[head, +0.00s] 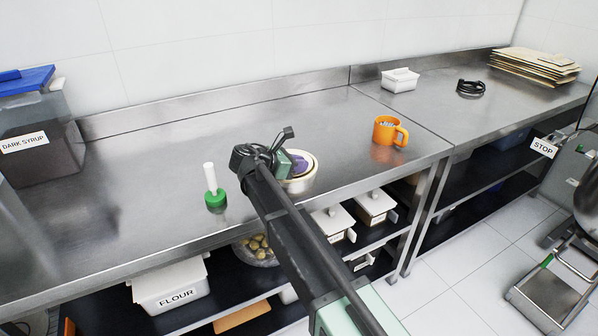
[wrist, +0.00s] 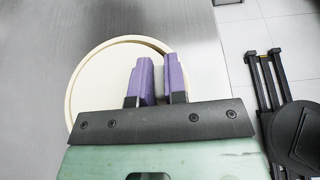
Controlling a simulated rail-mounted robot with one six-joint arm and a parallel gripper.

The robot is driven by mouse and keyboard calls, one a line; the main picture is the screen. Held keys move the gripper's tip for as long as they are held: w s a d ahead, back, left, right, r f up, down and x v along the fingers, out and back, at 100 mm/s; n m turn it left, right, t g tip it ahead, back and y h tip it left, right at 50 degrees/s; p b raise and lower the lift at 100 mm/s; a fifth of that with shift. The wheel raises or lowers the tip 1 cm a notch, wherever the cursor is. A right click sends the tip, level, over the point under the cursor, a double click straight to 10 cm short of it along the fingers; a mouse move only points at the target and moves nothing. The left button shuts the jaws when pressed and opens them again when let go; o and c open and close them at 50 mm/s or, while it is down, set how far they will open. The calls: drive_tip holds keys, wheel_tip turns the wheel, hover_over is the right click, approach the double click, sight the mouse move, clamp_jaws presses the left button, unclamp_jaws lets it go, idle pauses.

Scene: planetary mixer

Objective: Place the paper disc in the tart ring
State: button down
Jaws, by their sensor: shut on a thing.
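The tart ring (wrist: 72,92) is a round, pale tan rim on the steel counter. In the head view it (head: 313,170) shows behind my gripper. The cream paper disc (wrist: 105,78) lies within the rim's outline in the wrist view, shifted left, with a dark crescent gap at the upper right. My gripper (wrist: 159,68), with purple fingers, is over the disc's right part and shut on it. The fingers also show in the head view (head: 299,164). The grip point and the disc's exact height are unclear, and my gripper body hides the near side.
A green-based tool with a white handle (head: 213,190) stands left of the ring. An orange mug (head: 388,132) stands to the right, and a white lidded box (head: 400,80) at the back. The counter's front edge (head: 350,180) runs close to the ring.

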drive_tip(key=shift+f+b, duration=0.45)
drive_tip(key=shift+b, duration=0.15)
drive_tip(key=shift+f, duration=0.1)
drive_tip(key=c, duration=1.2)
unclamp_jaws()
drive_tip(key=shift+s, duration=0.1)
drive_tip(key=shift+o, duration=0.2)
